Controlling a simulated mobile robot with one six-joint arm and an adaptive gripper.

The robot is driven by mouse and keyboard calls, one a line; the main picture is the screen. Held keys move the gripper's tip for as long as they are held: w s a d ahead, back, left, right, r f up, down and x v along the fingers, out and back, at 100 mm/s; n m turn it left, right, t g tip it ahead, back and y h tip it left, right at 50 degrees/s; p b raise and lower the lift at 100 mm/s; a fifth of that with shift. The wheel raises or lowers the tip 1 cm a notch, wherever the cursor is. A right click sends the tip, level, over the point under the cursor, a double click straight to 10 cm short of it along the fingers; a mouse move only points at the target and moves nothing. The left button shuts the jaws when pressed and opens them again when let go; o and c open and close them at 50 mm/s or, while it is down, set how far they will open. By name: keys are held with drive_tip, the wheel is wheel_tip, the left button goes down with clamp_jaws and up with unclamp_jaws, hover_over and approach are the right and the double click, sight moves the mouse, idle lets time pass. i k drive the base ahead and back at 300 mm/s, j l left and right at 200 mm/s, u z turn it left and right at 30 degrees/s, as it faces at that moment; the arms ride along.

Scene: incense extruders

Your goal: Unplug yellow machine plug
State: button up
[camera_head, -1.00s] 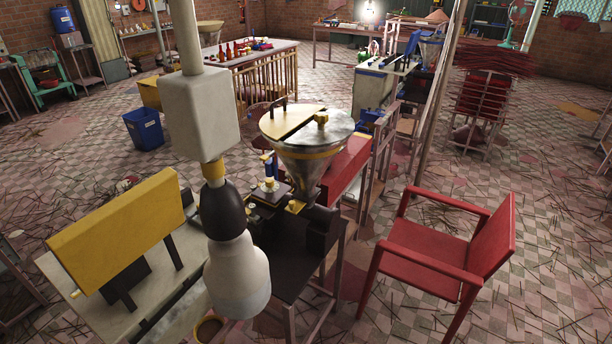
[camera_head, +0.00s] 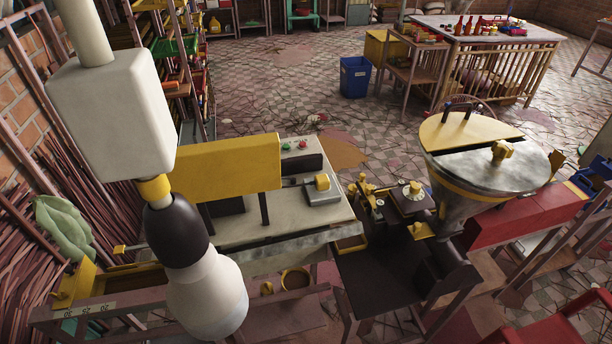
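A machine with a long yellow cover (camera_head: 235,163) stands on a pale grey bench (camera_head: 335,217) left of the middle. Red and green buttons (camera_head: 294,146) show on its top behind the cover. I cannot make out any plug, cord or socket. My pale arm, with a yellow band and a dark joint, hangs in front of the bench's left part and hides some of it. My gripper is not in view.
A funnel-shaped metal hopper (camera_head: 484,180) with a yellow half lid stands over a dark table (camera_head: 375,284) right of the bench. Wooden racks with thin sticks (camera_head: 50,235) line the left wall. A blue bin (camera_head: 355,77) stands behind. Tiled floor lies open beyond the bench.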

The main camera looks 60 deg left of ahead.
sight(321, 182)
drive_tip(key=i+u, duration=0.15)
drive_tip(key=u, duration=0.3)
drive_tip(key=i+u, duration=0.1)
drive_tip(key=u, duration=0.4)
drive_tip(key=i+u, duration=0.15)
drive_tip(key=u, duration=0.3)
drive_tip(key=i+l+u, duration=0.1)
drive_tip(key=u, duration=0.35)
drive_tip(key=i+l+u, duration=0.15)
drive_tip(key=u, duration=0.3)
drive_tip(key=i+l+u, duration=0.15)
drive_tip(key=u, duration=0.3)
drive_tip(key=i+l+u, duration=0.25)
drive_tip(key=u, duration=0.15)
drive_tip(key=i+l+u, duration=0.1)
drive_tip(key=l+u, duration=0.2)
drive_tip(key=u, duration=0.15)
